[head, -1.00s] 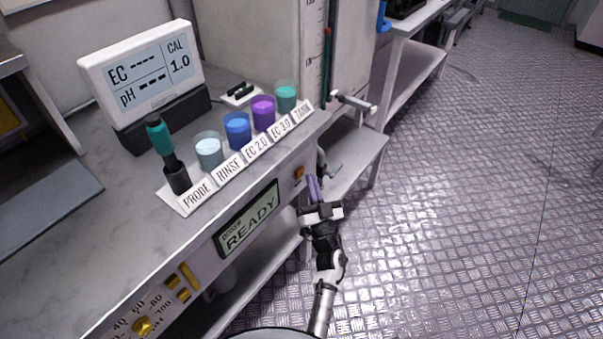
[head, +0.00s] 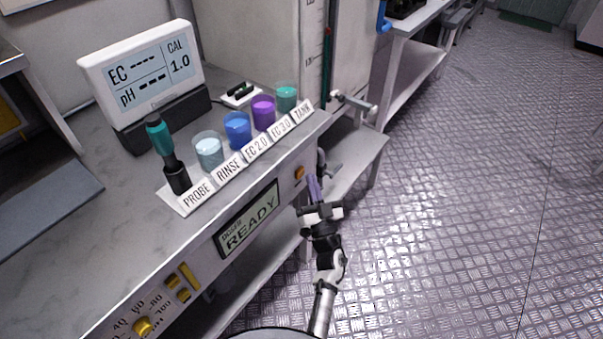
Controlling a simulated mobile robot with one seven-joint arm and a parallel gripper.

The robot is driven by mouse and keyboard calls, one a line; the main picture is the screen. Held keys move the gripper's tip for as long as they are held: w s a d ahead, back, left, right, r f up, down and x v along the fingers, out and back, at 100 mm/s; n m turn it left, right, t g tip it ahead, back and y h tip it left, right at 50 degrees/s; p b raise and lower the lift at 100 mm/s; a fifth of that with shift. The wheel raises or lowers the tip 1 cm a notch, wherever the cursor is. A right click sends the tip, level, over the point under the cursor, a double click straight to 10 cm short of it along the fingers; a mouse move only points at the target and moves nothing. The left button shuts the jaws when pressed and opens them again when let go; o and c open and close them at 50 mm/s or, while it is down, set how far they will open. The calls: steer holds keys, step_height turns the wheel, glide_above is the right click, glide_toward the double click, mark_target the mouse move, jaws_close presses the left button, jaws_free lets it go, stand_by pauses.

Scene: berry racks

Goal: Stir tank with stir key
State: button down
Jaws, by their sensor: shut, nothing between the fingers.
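My gripper (head: 314,188) is shut and empty, with its purple fingers pointing up and away in front of the bench's front face. An orange knob (head: 299,173) on that face is just left of the fingertips; I cannot tell whether it is the stir key. A small grey handle (head: 331,167) shows just beyond the fingertips; whether they touch is unclear. The tall pale tank (head: 255,40) with a scale on its edge stands at the back. A cup of teal liquid (head: 286,98) stands behind the TANK label.
The bench (head: 120,245) holds an EC/pH meter (head: 140,75), a teal-handled probe (head: 160,140) in a dark holder and several labelled cups. A READY display (head: 248,222) is on its front. A grey valve handle (head: 355,103) juts out by the tank. Floor (head: 460,230) on the right is clear.

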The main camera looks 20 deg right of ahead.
steer(key=shift+w+a, duration=0.1)
steer(key=shift+w+a, duration=0.2)
steer(key=shift+w+a, duration=0.3)
steer(key=shift+w, duration=0.1)
stand_by(0.8)
stand_by(0.3)
steer(key=shift+s+d+p, duration=0.5)
steer(key=shift+s+d, duration=0.05)
steer(key=shift+s, duration=0.2)
steer(key=s+d+p, duration=0.1)
steer(key=s, duration=0.1)
steer(key=s+d+p, duration=0.1)
steer(key=s+d, duration=0.1)
stand_by(1.0)
